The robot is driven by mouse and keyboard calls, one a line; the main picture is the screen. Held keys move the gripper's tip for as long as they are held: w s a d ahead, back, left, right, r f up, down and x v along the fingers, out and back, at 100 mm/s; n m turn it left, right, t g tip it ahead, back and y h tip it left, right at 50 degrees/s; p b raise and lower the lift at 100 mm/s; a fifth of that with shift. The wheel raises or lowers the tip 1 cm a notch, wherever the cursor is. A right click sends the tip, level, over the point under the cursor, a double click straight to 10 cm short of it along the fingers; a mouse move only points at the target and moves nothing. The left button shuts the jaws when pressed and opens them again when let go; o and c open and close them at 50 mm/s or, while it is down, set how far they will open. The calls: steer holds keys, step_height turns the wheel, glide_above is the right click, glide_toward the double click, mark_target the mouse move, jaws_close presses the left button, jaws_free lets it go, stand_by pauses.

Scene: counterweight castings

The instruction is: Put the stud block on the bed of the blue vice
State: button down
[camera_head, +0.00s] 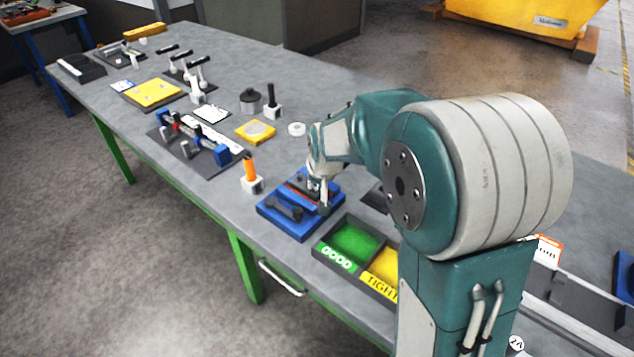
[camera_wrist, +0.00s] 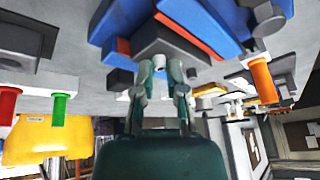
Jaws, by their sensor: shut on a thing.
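The blue vice (camera_head: 285,222) stands on the grey bench, with red strips along its jaws and a dark screw part at the front. It also shows at the top of the wrist view (camera_wrist: 215,20). My gripper (camera_head: 319,190) points down over the vice. In the wrist view my gripper's fingers (camera_wrist: 160,80) are shut on the stud block (camera_wrist: 165,42), a dark grey block with a short light stud facing the camera. The block is over the vice, by the red strip. I cannot tell whether it touches the bed. In the head view my fingers mostly hide it.
A tray with green (camera_head: 353,240) and yellow (camera_head: 386,266) compartments stands right in front of the vice. An orange-handled white block (camera_head: 251,178) stands left of it. A yellow plate (camera_head: 256,131) and a white ring (camera_head: 296,129) lie behind.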

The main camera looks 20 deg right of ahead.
steer(key=c, duration=0.7)
jaws_free()
steer(key=v, duration=1.1)
steer(key=s+r+n, duration=0.1)
steer(key=s, duration=2.2)
steer(key=shift+r+n+t, duration=0.3)
steer(key=shift+r, duration=0.1)
steer(key=shift+a, duration=0.1)
